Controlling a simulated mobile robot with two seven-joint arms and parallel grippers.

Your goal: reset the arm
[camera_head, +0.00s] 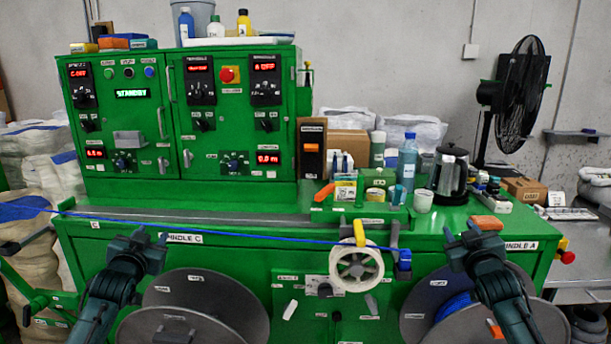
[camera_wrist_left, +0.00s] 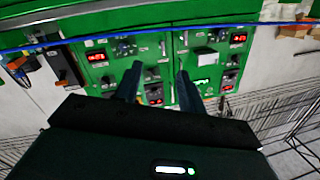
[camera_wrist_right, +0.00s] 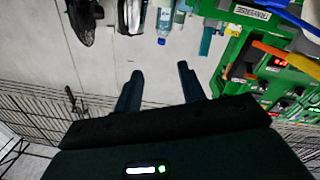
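My left gripper (camera_head: 151,238) is open and empty, in front of the green machine (camera_head: 240,215) on the left. Its parted fingers also show in the left wrist view (camera_wrist_left: 158,82). My right gripper (camera_head: 460,233) is open and empty, in front of the machine's right part. Its parted fingers show in the right wrist view (camera_wrist_right: 159,80). A blue cable (camera_head: 250,237) runs across the machine's front, from the left edge to a blue piece (camera_head: 404,260) beside the white wheel (camera_head: 357,265). It also crosses the left wrist view (camera_wrist_left: 200,24). I see no contact between cable and fingers.
Grey reel discs (camera_head: 195,300) stand below both arms. A kettle (camera_head: 450,175), a blue bottle (camera_head: 408,158) and small items crowd the machine's right top. A black fan (camera_head: 522,95) stands behind at the right. The ledge's left part is fairly clear.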

